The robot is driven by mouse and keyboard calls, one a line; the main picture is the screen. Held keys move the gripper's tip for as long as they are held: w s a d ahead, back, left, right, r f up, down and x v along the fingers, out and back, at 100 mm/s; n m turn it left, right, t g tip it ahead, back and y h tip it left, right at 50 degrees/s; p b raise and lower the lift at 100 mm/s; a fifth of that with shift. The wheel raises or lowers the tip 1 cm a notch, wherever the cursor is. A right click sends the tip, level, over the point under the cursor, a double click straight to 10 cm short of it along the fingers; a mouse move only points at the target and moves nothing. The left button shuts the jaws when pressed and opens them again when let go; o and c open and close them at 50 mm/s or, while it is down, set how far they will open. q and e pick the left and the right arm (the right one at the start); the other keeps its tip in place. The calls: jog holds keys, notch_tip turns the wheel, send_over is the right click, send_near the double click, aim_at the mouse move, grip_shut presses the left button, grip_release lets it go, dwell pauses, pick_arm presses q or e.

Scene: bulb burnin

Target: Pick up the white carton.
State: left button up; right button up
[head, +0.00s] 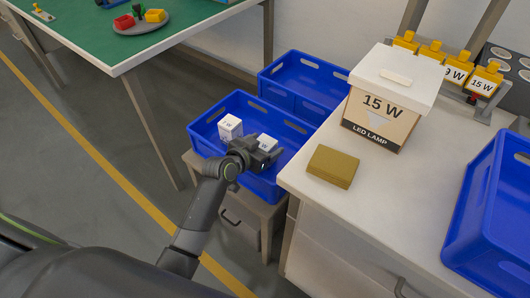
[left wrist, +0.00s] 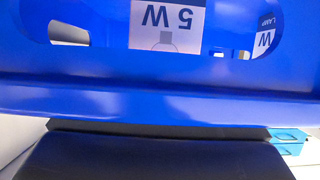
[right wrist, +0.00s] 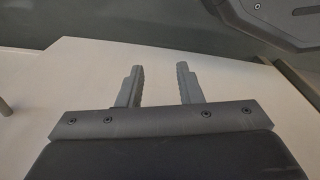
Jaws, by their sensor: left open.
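Two small white cartons stand in the blue crate on the low cabinet in the head view. One carton (head: 230,127) is at the left, and the other carton (head: 267,142) is partly hidden by my left gripper (head: 264,155). My left gripper is open, by the crate's near side; its fingertips are hard to make out. The left wrist view shows a carton face marked "5 W" (left wrist: 166,25), upside down behind the blue wall, and part of another carton (left wrist: 265,32). The left fingers do not show there. My right gripper (right wrist: 160,85) is open and empty over a pale surface.
The blue crate (head: 205,146) has raised walls, with another blue crate (head: 290,92) behind it. A lidded 15 W lamp box (head: 378,120) and a mustard-coloured block (head: 333,167) stand on the white bench (head: 350,205). A blue bin (head: 490,220) is at right.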

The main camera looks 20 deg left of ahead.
pick_arm(q)
jog(key=shift+x, duration=1.35)
jog(key=shift+c, duration=0.2)
jog(key=c, duration=1)
jog(key=shift+r, duration=0.1)
jog(key=shift+c, duration=0.2)
